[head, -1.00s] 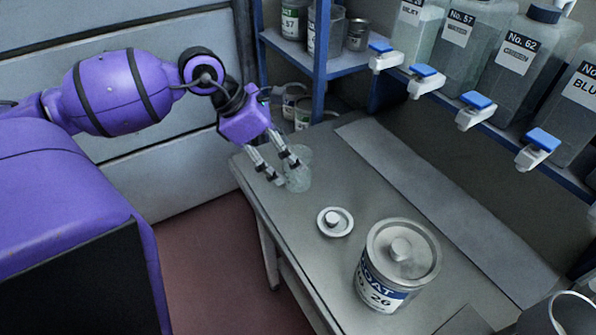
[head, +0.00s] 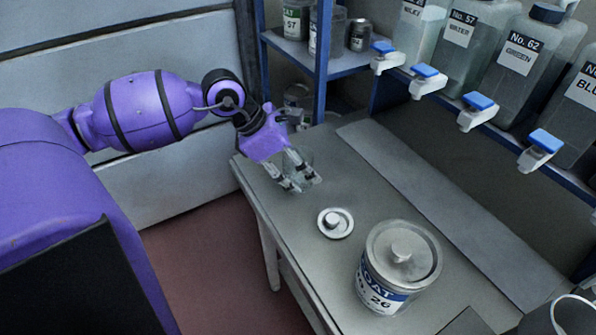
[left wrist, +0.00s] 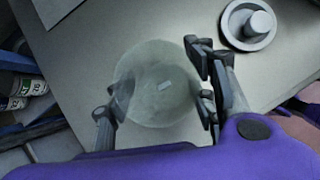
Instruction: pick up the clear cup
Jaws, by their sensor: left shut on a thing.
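The clear cup (left wrist: 158,85) is see-through and round, seen from above in the left wrist view, between the two fingers of my left gripper (left wrist: 160,108). In the head view the cup (head: 302,164) is mostly hidden behind my left gripper (head: 300,185), near the table's far left end. The left gripper is shut on the cup, with a finger on either side. Whether the cup touches the table is hard to tell. My right gripper is not in view.
On the grey table (head: 300,250) stand a small round lid with a knob (head: 335,223) and a large lidded can (head: 398,270). A blue shelf (head: 340,65) behind holds cans and several bottles with blue-handled taps (head: 425,80). The table's middle strip is clear.

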